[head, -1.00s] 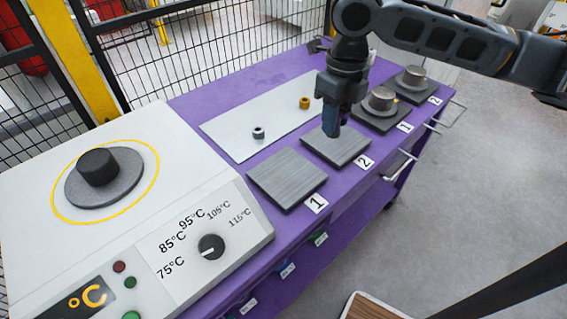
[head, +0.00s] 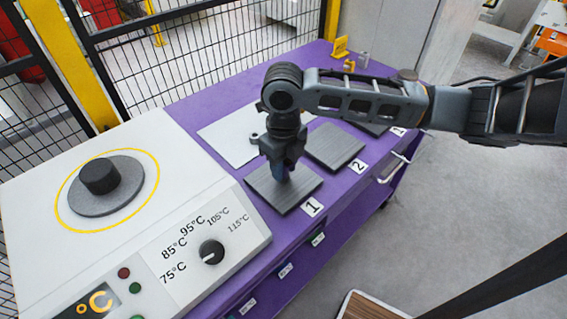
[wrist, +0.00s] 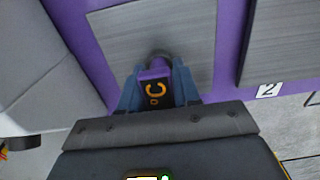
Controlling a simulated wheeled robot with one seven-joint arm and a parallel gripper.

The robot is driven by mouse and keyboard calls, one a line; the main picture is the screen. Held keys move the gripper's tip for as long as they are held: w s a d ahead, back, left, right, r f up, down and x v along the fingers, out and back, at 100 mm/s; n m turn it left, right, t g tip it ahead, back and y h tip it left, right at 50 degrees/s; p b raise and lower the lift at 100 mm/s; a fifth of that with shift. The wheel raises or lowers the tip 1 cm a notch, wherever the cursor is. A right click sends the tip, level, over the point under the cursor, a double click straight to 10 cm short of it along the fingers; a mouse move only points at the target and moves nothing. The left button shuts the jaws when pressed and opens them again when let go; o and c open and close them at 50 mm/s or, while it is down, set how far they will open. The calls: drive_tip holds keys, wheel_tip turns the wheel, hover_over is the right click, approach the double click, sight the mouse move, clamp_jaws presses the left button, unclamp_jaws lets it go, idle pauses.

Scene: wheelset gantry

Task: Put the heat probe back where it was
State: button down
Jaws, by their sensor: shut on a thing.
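My gripper (head: 281,170) is over the grey square plate marked 1 (head: 300,190) in the head view, pointing down. In the wrist view my gripper (wrist: 157,90) is shut on the heat probe (wrist: 155,92), a small purple-and-dark body with an orange °C mark. The probe's lower end is near or on plate 1; I cannot tell whether it touches. In the head view the probe is mostly hidden by the gripper.
A white heater (head: 150,230) with a dark round hotplate (head: 125,185) and temperature knob (head: 211,252) stands at left. Plate 2 (head: 338,148) is bare. A white sheet (head: 222,135) lies behind. A yellow stand (head: 341,46) is at the bench's far end.

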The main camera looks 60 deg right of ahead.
drive_tip(key=shift+f, duration=0.1)
drive_tip(key=shift+f, duration=0.15)
drive_tip(key=c, duration=0.8)
unclamp_jaws()
wheel_tip(320, 180, up, 12)
drive_tip(key=shift+r+b, duration=0.2)
drive_tip(key=shift+b, duration=0.15)
